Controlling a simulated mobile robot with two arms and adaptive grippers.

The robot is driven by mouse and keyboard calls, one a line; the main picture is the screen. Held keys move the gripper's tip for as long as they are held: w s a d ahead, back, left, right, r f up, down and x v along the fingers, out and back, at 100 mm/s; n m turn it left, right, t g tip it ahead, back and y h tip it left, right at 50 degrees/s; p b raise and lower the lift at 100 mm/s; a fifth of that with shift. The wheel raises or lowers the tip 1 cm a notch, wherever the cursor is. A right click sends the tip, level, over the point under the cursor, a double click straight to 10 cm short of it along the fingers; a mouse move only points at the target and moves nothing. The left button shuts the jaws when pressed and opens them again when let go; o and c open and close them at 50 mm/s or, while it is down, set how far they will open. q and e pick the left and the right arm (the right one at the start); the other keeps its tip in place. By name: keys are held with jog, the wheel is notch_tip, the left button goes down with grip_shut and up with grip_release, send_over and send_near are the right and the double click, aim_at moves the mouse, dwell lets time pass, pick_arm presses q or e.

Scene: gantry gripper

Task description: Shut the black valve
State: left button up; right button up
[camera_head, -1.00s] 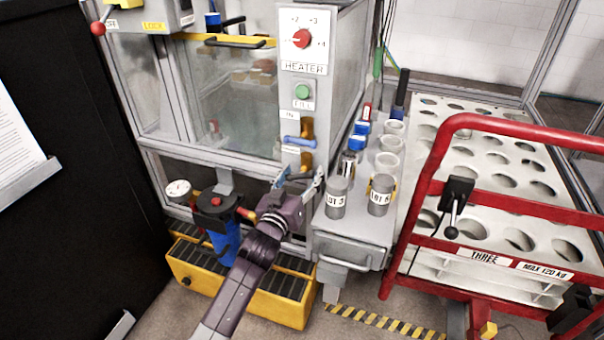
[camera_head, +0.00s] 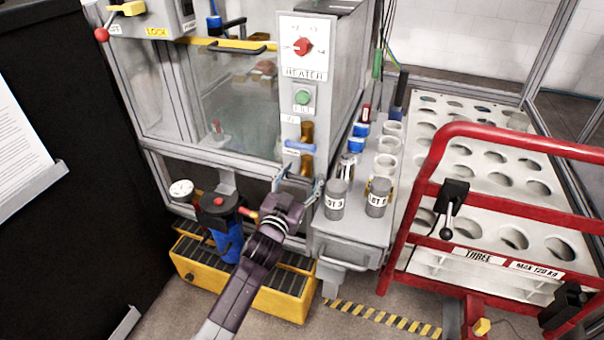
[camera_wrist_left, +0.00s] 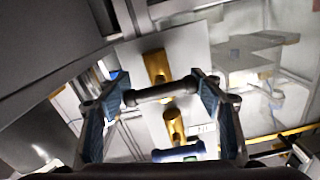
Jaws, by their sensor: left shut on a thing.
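The black valve has a dark bar handle, seen best in the left wrist view (camera_wrist_left: 160,91), on a brass body against a pale panel. In the head view the valve's brass body (camera_head: 306,163) shows low on the panel, and my gripper largely hides the handle. My left gripper (camera_head: 298,183) is at this handle. In the left wrist view its two blue-padded fingers (camera_wrist_left: 158,98) stand at the handle's two ends, and it is shut on the handle. The handle lies across, about level in the wrist picture. My right gripper is not in view.
A blue-handled valve (camera_head: 299,147) sits just above the black one. A side shelf with grey labelled cups (camera_head: 337,200) is close on the right. A blue filter housing (camera_head: 228,240) and yellow tray (camera_head: 250,300) are below left. A red-railed cart (camera_head: 425,190) stands right.

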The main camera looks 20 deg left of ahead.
pick_arm(q)
jog(key=o, duration=0.9)
jog(key=shift+o, duration=0.2)
jog(key=s, duration=1.2)
jog(key=shift+a, duration=0.15)
